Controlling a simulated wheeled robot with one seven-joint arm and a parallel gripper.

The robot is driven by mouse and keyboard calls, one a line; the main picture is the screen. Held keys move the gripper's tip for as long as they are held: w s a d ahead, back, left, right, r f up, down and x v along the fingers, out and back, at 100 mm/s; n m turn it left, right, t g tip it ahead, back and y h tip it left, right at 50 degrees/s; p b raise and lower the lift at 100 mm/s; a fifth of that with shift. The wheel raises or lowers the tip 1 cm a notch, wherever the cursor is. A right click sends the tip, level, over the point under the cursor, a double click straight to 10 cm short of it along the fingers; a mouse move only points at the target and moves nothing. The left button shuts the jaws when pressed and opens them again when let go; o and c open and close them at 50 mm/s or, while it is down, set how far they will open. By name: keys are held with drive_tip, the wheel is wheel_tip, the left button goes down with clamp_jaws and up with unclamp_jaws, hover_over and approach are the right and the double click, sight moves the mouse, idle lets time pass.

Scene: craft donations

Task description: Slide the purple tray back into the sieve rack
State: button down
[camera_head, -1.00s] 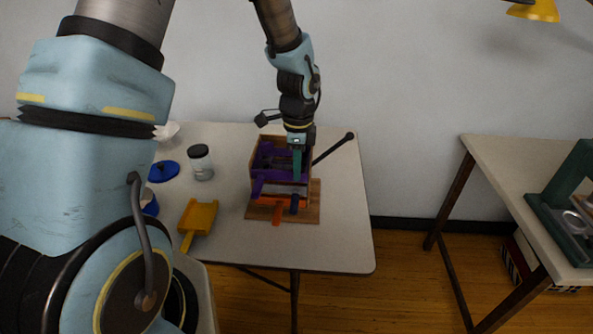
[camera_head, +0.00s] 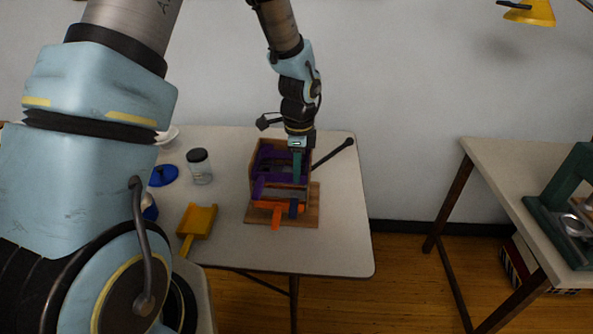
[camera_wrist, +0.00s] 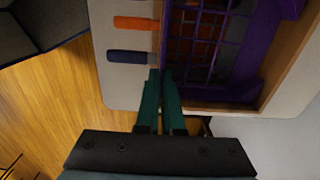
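The sieve rack is a wooden frame (camera_head: 254,175) on a board at the table's front right. In the wrist view the tray's purple mesh and rim (camera_wrist: 247,60) fill the upper right. My gripper (camera_head: 297,178) points down at the front right of the tray. In the wrist view its teal fingers (camera_wrist: 161,76) are together, their tips beside the tray's front edge. I see nothing between them. Whether they touch the tray I cannot tell.
Lower trays have an orange handle (camera_head: 277,222) and a blue handle (camera_head: 293,208) sticking out in front. A dark rod (camera_head: 333,154) extends right behind the rack.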

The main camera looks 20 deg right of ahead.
drive_tip(key=c, duration=1)
unclamp_jaws()
wheel_tip(320, 180, up, 11)
drive_tip(key=b, duration=0.3)
drive_tip(key=s+a+n, duration=0.1)
drive_tip(key=a+n, duration=0.6)
drive_tip(key=a, duration=0.2)
drive_tip(key=s+a+n+t, duration=0.1)
drive_tip(key=a+n, duration=0.6)
drive_tip(key=a, duration=0.2)
drive_tip(key=s+a+n, duration=0.2)
drive_tip(key=a+n, duration=0.5)
drive_tip(key=a, duration=0.3)
drive_tip(key=shift+f+n, duration=0.35)
drive_tip(key=shift+n, duration=0.05)
